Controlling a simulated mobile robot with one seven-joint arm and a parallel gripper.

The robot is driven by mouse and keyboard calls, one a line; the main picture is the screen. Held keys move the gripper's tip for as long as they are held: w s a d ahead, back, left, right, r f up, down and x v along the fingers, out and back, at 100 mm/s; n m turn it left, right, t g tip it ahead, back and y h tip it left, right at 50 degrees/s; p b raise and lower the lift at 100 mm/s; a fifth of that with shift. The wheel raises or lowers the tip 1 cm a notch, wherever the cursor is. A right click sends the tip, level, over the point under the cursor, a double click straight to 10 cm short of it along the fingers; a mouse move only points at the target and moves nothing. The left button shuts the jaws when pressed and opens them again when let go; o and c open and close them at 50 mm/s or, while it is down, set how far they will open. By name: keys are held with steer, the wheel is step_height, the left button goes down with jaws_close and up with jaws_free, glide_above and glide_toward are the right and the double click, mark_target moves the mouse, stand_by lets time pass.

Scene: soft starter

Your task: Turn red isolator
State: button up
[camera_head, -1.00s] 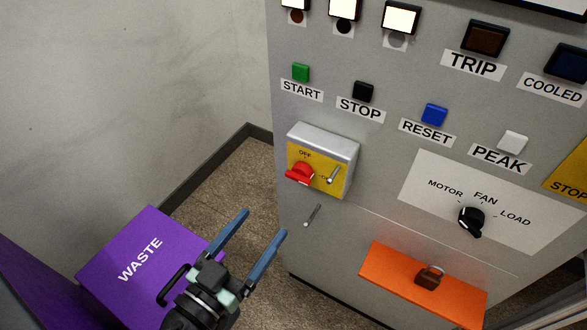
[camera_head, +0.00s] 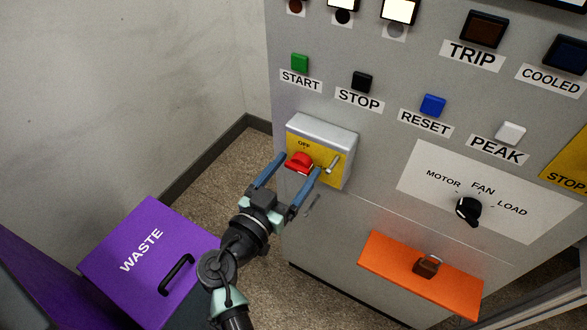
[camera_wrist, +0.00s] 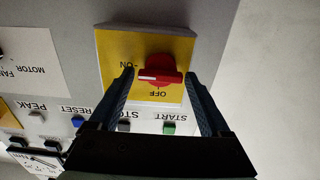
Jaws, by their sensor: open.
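The red isolator (camera_head: 299,162) is a rotary knob on a yellow plate (camera_head: 341,181) under a grey hood, low on the left of the grey cabinet. The head view shows an OFF label above it. In the wrist view the isolator (camera_wrist: 160,70) has a white mark on its handle, with ON and OFF labels beside it. My gripper (camera_head: 298,164) is open, its two blue fingers pointing at the plate. In the wrist view (camera_wrist: 160,76) the fingertips lie on either side of the isolator. Whether they touch it cannot be told.
A small metal lever (camera_head: 332,163) sits right of the isolator, close to my right finger. Another metal pin (camera_head: 313,205) is below the plate. A purple WASTE box (camera_head: 122,235) stands on the floor at left. An orange ledge with a padlock (camera_head: 426,265) juts out at lower right.

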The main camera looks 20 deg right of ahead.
steer(key=c, duration=1.1)
steer(key=shift+c, duration=0.2)
steer(key=shift+n, duration=0.3)
steer(key=n+b, duration=0.1)
steer(key=n, duration=0.2)
steer(key=shift+a+n, duration=0.1)
steer(key=shift+n, duration=0.2)
steer(key=n, duration=0.4)
steer(key=shift+w, duration=0.1)
steer(key=n, duration=0.5)
steer(key=shift+a+p, duration=0.1)
steer(key=shift+p, duration=0.3)
steer(key=n, duration=0.1)
steer(key=n+p, duration=0.1)
steer(key=n, duration=0.2)
steer(key=shift+f+n+p, duration=0.25)
steer(key=shift+n+p, duration=0.05)
